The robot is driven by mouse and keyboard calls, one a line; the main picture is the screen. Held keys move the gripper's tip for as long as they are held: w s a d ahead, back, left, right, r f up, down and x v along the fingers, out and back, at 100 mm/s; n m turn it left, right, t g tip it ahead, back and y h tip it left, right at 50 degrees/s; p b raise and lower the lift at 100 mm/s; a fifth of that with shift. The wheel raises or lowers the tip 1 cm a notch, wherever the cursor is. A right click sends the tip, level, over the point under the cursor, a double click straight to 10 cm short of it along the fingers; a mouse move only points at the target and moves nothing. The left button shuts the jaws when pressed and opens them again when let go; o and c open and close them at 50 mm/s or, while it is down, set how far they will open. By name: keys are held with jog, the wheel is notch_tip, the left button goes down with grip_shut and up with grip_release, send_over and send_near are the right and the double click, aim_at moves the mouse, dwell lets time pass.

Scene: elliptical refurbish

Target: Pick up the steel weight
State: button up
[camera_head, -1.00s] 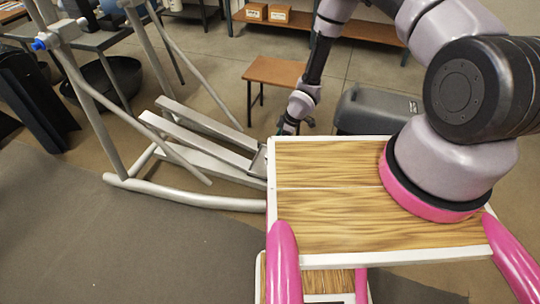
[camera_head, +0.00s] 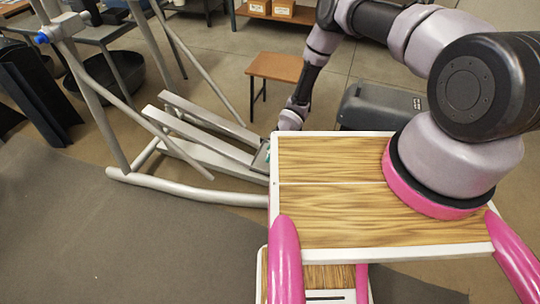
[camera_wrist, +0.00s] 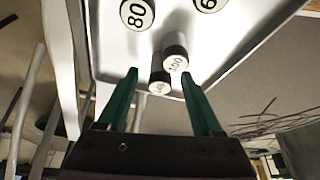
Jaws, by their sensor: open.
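One reads "100" (camera_wrist: 176,60) and is a dark-and-silver cylinder. A smaller weight (camera_wrist: 160,83) is close beside it, its number too small to read. I cannot tell which is the steel weight. My gripper (camera_wrist: 159,73) is open, its green fingers on either side of the "100" and the smaller weight. In the head view its fingers are mostly hidden behind my wooden top.
The white surface (camera_wrist: 237,22) has a raised rim around the weights. In the head view, an elliptical machine's grey frame (camera_head: 190,190) stands left of my arm. A brown stool (camera_head: 275,66) and a dark grey box (camera_head: 380,105) are beyond. Open mat (camera_head: 110,240) lies at lower left.

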grip_shut()
